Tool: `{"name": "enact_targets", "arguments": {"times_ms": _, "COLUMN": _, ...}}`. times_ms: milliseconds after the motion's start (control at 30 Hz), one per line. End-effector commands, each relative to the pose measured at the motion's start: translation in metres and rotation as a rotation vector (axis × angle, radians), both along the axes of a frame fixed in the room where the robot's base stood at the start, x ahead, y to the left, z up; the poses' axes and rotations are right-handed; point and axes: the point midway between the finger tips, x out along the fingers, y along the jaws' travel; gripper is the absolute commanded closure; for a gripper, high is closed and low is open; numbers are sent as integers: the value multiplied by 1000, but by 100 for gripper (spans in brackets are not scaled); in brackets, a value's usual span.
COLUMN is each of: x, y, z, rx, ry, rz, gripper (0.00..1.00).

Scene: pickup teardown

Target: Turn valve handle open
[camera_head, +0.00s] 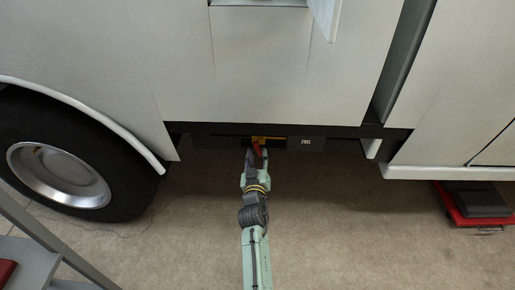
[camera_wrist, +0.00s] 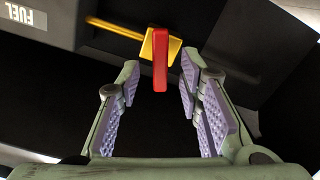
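The valve handle (camera_wrist: 160,60) is a red bar in front of a yellow valve body (camera_wrist: 174,46) with a yellow pipe (camera_wrist: 115,28) running to the left. In the wrist view the handle stands upright in the picture, crosswise to the pipe. My gripper (camera_wrist: 158,82) is open, with its purple-padded fingers spread below and to either side of the handle. I cannot tell whether a finger touches it. In the head view the red handle (camera_head: 257,149) and yellow valve (camera_head: 259,139) show small under the truck's lower edge, with my gripper (camera_head: 256,156) just below, partly covering them.
The white truck body (camera_head: 100,60) hangs above, with a wheel (camera_head: 60,165) at left. A red cart (camera_head: 468,212) stands at right. The floor (camera_head: 350,240) is clear.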

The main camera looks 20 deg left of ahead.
Motion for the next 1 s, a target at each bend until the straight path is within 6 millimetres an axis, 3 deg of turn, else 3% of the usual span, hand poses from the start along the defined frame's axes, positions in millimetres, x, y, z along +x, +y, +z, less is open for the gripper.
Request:
{"name": "enact_targets", "arguments": {"times_ms": 233, "x": 32, "y": 8, "z": 1, "rx": 0, "ry": -2, "rz": 1, "gripper": 67}}
{"name": "enact_targets", "arguments": {"times_ms": 600, "x": 38, "y": 9, "z": 0, "rx": 1, "ry": 0, "rz": 1, "gripper": 67}}
{"name": "enact_targets", "arguments": {"times_ms": 1000, "x": 38, "y": 9, "z": 0, "rx": 1, "ry": 0, "rz": 1, "gripper": 93}}
